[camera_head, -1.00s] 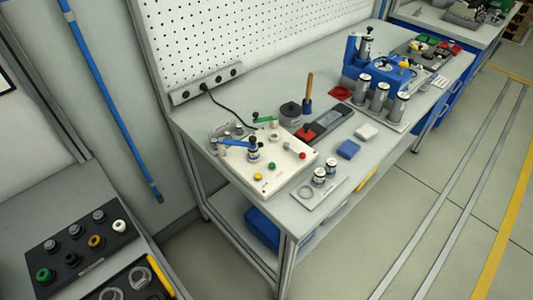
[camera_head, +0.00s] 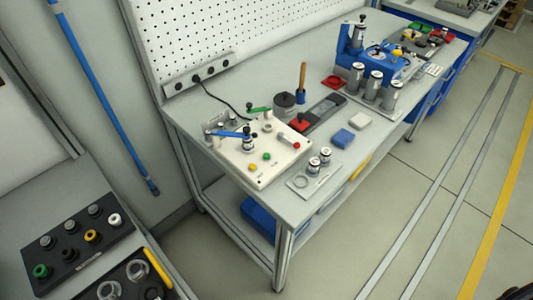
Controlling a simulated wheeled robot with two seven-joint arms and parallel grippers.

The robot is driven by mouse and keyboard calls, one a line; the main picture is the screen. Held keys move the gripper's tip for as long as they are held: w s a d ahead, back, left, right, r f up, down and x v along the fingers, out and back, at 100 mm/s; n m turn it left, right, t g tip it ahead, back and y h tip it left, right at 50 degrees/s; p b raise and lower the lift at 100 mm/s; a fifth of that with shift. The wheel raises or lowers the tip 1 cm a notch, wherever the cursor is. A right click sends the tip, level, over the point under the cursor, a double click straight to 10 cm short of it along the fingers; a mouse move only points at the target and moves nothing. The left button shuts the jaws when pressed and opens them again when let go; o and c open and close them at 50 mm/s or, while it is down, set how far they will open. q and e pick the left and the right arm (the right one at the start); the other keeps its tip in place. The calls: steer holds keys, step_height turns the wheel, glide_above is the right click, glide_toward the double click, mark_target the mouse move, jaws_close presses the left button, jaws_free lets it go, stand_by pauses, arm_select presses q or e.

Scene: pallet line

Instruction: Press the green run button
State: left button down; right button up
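A white control box (camera_head: 268,178) sits on the workbench, left of the picture's middle. On its top are a small green button (camera_head: 267,156), a yellow button (camera_head: 252,165) and a red button (camera_head: 296,145). A larger green button (camera_head: 40,271) sits on a dark panel (camera_head: 88,256) at the lower left, beside black, yellow, white and grey ones. No label is readable enough to show which green button is the run button. Neither of my grippers can be made out, and nothing touches either green button.
Blue-handled (camera_head: 230,134) and green-handled (camera_head: 258,109) clamps stand at the control box's back. Metal cylinders on a small plate (camera_head: 304,184) stand at its right. A blue fixture (camera_head: 385,62) is farther back. A dark shape (camera_head: 520,293) is cut off at the bottom right. The floor right of the bench is clear.

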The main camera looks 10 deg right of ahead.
jaws_close()
stand_by(1.4)
